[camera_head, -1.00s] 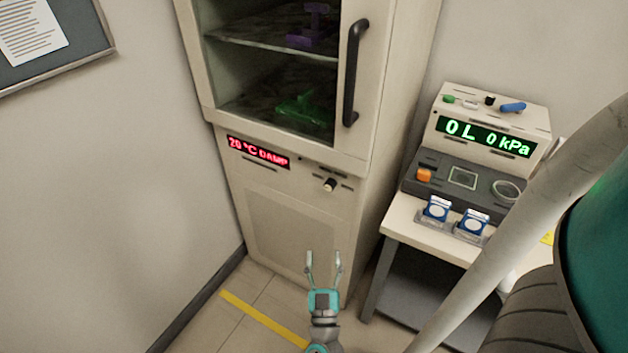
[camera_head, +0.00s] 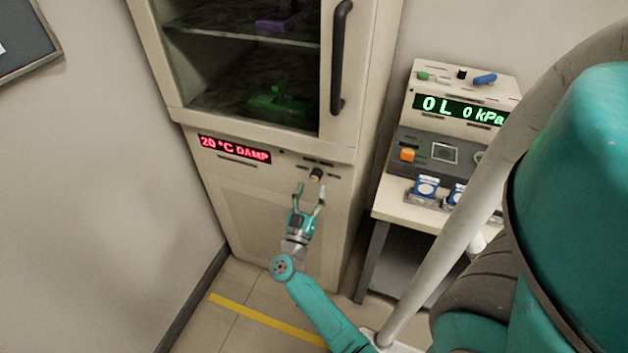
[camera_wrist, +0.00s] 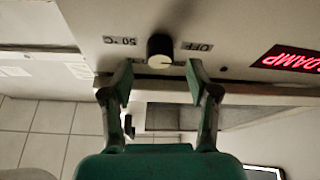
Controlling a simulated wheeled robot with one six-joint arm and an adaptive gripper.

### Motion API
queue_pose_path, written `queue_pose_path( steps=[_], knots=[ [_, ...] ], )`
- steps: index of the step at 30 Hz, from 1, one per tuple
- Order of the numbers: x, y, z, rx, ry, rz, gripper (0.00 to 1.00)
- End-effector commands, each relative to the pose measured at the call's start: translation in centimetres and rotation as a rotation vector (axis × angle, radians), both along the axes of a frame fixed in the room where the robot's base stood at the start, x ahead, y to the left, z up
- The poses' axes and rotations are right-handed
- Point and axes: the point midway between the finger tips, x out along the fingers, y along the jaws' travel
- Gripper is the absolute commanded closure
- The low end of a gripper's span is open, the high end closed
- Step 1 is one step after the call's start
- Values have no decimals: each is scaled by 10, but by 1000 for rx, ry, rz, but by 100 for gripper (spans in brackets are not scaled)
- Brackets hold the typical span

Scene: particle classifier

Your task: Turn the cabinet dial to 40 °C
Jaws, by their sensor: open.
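The cabinet (camera_head: 225,180) is beige, with a glass door above and a control strip below it. Its red display (camera_head: 234,149) reads "20 °C DAMP". The dial (camera_head: 316,175) is a small dark knob with a pale face, right of the display. In the wrist view the dial (camera_wrist: 160,48) sits between labels reading "50 °C" and "OFF", seen upside down. My gripper (camera_head: 309,190) is open and empty, just below and in front of the dial. In the wrist view its fingertips (camera_wrist: 158,72) are to either side of the dial's lower edge, apart from it.
A black door handle (camera_head: 338,58) stands out above the dial. To the right, a white table (camera_head: 400,208) bears a console (camera_head: 460,95) showing "0 L 0 kPa" and blue-and-white items (camera_head: 426,187). Purple and green objects are behind the glass. A yellow line (camera_head: 265,318) crosses the floor.

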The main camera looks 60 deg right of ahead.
Motion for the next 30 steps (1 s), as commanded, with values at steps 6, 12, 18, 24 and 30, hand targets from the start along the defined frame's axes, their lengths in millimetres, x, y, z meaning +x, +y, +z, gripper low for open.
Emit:
queue_pose_path(
  steps=[6,12,18,24,30],
  knots=[
    [3,-26,11,-1,0,-1,40],
    [5,-34,14,-1,0,0,40],
    [5,-35,14,-1,0,1,40],
    [5,-34,14,-1,0,1,78],
    [5,-34,14,-1,-1,1,100]
  ],
)
